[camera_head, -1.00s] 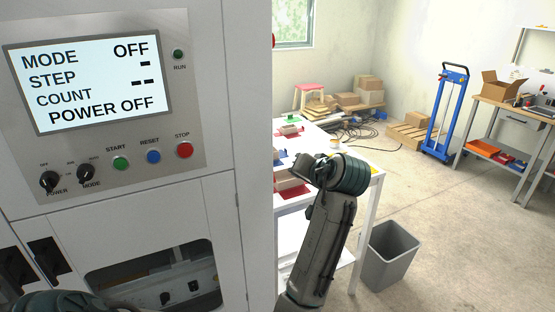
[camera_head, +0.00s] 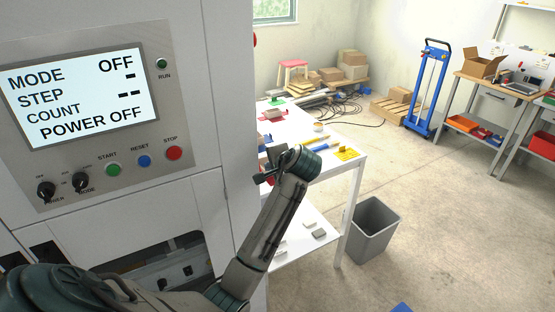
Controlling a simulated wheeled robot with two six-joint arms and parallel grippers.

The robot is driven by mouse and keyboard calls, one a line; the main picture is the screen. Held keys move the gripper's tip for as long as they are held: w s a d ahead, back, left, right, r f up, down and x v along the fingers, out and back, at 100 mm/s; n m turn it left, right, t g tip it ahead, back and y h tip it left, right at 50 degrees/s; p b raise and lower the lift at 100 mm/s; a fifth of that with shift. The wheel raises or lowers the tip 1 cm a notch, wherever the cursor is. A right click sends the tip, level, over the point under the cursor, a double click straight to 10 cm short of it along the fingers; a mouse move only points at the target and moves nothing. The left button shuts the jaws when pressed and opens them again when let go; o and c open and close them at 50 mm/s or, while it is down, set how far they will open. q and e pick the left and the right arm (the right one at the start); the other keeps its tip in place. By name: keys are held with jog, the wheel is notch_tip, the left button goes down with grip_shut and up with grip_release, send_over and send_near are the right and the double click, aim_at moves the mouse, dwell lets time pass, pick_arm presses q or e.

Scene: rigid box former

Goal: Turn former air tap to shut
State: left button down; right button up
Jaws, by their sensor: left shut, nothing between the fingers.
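The former is the white cabinet (camera_head: 190,200) filling the left of the head view. Its display (camera_head: 80,90) reads mode off and power off. I cannot make out an air tap on it. A small red part (camera_head: 255,40) pokes out at the cabinet's far side edge, too cut off to identify. My left gripper (camera_head: 262,178) is shut and empty, just right of the cabinet's edge, in front of the white table. My right gripper is not in view.
A white table (camera_head: 345,175) with coloured parts stands behind my left gripper. A grey bin (camera_head: 372,230) stands on the floor beside it. A blue hand truck (camera_head: 428,90) and a workbench (camera_head: 500,95) are farther back.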

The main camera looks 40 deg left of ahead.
pick_arm(q)
jog(key=x, duration=0.1)
jog(key=p+x, duration=0.1)
jog(key=x, duration=0.1)
jog(key=p+x, duration=0.1)
jog(key=x, duration=0.1)
jog(key=shift+w+a+r, duration=0.2)
jog(key=shift+a+r, duration=0.05)
jog(key=shift+a, duration=0.2)
jog(key=shift+w, duration=0.15)
